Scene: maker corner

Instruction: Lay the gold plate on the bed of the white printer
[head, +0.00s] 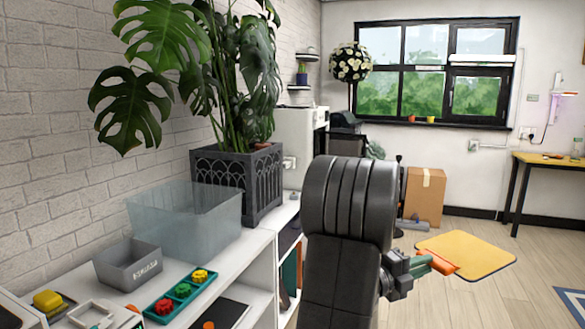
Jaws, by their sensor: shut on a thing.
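My gripper (424,266) is at the right of my dark arm, out over the floor and away from the shelf. It is shut on a thin orange piece (443,264), seen nearly edge-on. I cannot tell from this view whether this piece is the gold plate. A white boxy machine (300,135) stands at the back end of the shelf, partly behind the planter and my arm. I cannot make out a printer bed on it.
The white shelf (262,245) along the left wall holds a clear bin (180,222), a grey box (128,264), a teal tray (157,307) with coloured knobs and a planter (270,185). A yellow mat (485,262), a cardboard box (425,195) and a table (545,159) are at right.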

